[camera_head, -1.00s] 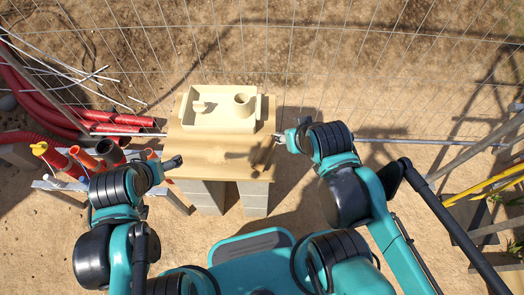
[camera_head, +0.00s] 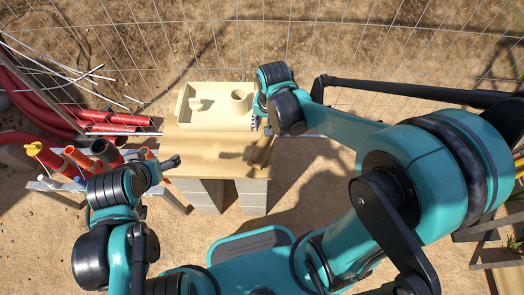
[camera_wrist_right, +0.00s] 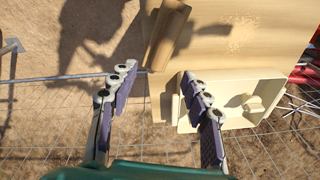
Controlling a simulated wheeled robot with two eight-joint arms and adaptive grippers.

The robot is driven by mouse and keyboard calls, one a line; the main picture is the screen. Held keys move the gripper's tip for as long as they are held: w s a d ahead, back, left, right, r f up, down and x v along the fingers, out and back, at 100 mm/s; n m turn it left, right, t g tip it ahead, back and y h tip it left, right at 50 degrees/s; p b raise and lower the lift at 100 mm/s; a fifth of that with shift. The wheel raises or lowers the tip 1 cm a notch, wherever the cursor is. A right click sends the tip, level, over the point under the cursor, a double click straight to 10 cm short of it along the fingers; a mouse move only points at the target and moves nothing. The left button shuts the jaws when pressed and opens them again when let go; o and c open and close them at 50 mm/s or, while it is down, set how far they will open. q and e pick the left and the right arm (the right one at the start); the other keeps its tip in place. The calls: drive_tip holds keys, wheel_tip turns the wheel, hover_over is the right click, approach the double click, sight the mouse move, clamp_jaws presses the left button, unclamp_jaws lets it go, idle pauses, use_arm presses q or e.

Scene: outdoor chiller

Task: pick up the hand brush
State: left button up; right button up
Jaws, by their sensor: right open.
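The hand brush (camera_head: 261,151) appears as a long brown shape lying at the right edge of the tan table (camera_head: 195,148). It also shows in the right wrist view (camera_wrist_right: 168,35), at the top, just beyond the fingertips. My right gripper (camera_head: 258,124) is above the table's right side, beside the tray and behind the brush. In the wrist view my right gripper (camera_wrist_right: 158,72) is open and empty, with the brush's near end roughly in line with the gap between its fingers. My left gripper (camera_head: 172,163) is at the table's front left; its finger gap is unclear.
Red pipes (camera_head: 110,128) lie at the left. A wire fence runs behind. The table's middle is clear.

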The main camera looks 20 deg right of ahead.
drive_tip(key=m+g, duration=0.1)
hover_over(262, 144)
drive_tip(key=f, duration=0.4)
drive_tip(key=shift+w+d+f, duration=0.15)
drive_tip(key=shift+d+f, duration=0.05)
drive_tip(key=shift+f, duration=0.5)
drive_tip(key=shift+m, duration=0.3)
drive_tip(key=f+b, duration=0.1)
drive_tip(key=f, duration=0.1)
drive_tip(key=f+b, duration=0.2)
drive_tip(key=f, duration=0.1)
drive_tip(key=f+b, duration=0.1)
drive_tip(key=f, duration=0.1)
drive_tip(key=shift+s+a+f, duration=0.2)
drive_tip(key=shift+a+f, duration=0.05)
drive_tip(key=shift+f, duration=0.05)
drive_tip(key=shift+r, duration=0.15)
clamp_jaws()
